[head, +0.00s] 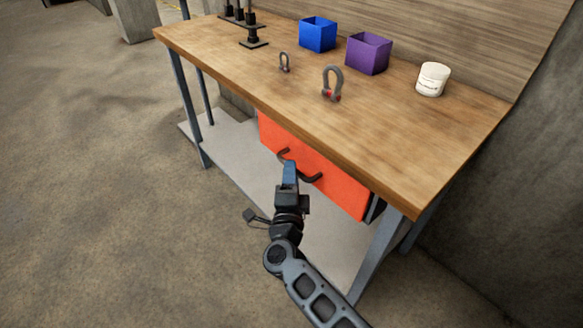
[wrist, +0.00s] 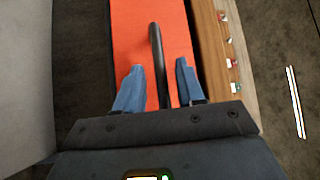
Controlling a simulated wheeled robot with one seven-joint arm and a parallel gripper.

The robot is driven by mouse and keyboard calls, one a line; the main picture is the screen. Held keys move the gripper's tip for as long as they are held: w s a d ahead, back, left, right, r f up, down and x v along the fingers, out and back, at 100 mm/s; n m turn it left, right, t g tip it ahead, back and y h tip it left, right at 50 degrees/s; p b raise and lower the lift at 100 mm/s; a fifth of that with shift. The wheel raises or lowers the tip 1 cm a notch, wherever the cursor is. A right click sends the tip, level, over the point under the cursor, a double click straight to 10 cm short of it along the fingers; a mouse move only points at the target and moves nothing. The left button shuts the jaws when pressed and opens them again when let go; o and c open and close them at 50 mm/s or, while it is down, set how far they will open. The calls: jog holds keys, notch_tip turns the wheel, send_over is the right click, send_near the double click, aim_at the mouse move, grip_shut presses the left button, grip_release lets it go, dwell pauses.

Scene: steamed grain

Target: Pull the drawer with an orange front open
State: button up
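The drawer with an orange front (head: 325,180) sits under the wooden tabletop of the workbench and looks shut. Its dark curved handle (head: 312,177) runs across the front. In the wrist view the orange front (wrist: 122,38) fills the middle, and the handle (wrist: 155,50) stands upright in the picture. My gripper (head: 290,168) is in front of the drawer at the handle. In the wrist view my gripper (wrist: 160,75) is open, with its blue fingers on either side of the handle's lower part. A gap shows between each finger and the handle.
On the wooden tabletop (head: 230,60) stand a blue box (head: 318,34), a purple box (head: 368,54), a white jar (head: 433,79), two shackles (head: 332,83) and a black stand (head: 253,38). A grey lower shelf (head: 230,155) and table legs lie below. The floor at left is clear.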

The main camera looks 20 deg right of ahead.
jog(key=shift+x, duration=1.25)
jog(key=shift+c, duration=0.4)
grip_shut()
